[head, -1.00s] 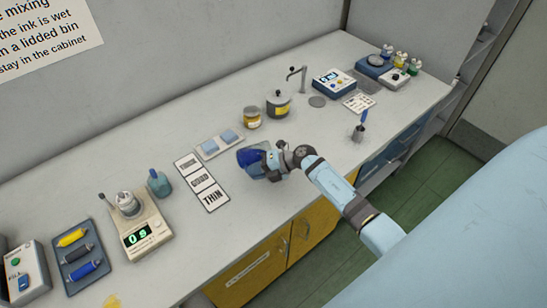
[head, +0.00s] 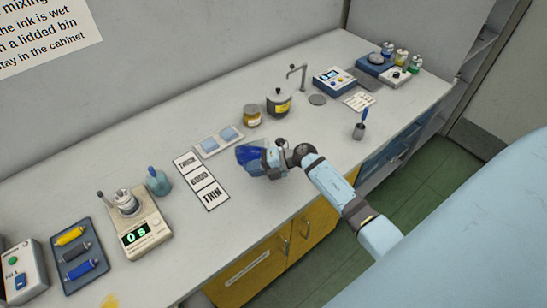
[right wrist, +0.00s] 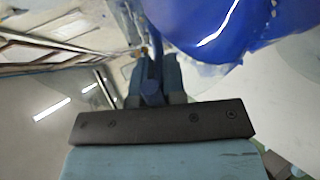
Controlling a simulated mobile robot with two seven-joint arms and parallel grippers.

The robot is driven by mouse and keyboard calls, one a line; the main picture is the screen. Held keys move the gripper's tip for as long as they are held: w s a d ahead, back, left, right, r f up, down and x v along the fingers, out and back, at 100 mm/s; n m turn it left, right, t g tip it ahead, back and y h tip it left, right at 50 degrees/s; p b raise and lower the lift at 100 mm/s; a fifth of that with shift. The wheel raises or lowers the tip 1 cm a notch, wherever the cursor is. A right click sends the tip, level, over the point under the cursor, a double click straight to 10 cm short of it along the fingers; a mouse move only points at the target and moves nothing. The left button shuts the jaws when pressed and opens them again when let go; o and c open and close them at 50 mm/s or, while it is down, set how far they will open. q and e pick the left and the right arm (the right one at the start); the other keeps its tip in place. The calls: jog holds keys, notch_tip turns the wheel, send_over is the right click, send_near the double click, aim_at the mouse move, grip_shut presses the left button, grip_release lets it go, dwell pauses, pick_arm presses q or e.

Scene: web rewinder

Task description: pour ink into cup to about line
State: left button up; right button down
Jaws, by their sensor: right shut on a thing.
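A clear jug with dark blue ink (head: 249,153) is at the middle of the bench in the head view. My right gripper (head: 270,159) is shut on it from the right, and the jug looks tilted. In the right wrist view the blue ink (right wrist: 205,25) fills the upper right, and the fingers (right wrist: 150,80) close on a blue handle-like part. A small metal cup (head: 126,203) stands on a beige device (head: 148,228) with a lit display, at the left. I cannot tell whether this is the task's cup, and no fill line is readable. My left gripper is not in view.
Cards marked THICK, GOOD and THIN (head: 202,181) lie left of the jug, with a tray of two pale blue pads (head: 219,141) behind.

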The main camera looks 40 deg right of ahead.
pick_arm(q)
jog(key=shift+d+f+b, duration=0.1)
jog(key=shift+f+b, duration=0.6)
pick_arm(e)
jog(key=shift+r+y, duration=0.2)
jog(key=shift+y, duration=0.1)
dwell(1.2)
jog(key=r+h+p, duration=0.1)
jog(key=p, duration=0.3)
jog(key=shift+g+p, duration=0.3)
jog(key=h+p, duration=0.1)
jog(key=g+p, duration=0.1)
jog(key=shift+w+f+h+p, duration=0.15)
jog(key=shift+f+h+p, duration=0.2)
jog(key=shift+h+p, duration=0.05)
jog(key=shift+a+f+b, duration=0.15)
jog(key=shift+f+b, duration=0.15)
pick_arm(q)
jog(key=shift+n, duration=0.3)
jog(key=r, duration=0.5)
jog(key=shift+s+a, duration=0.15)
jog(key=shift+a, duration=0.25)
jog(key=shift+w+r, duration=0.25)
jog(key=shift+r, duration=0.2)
pick_arm(e)
jog(key=shift+h, duration=0.3)
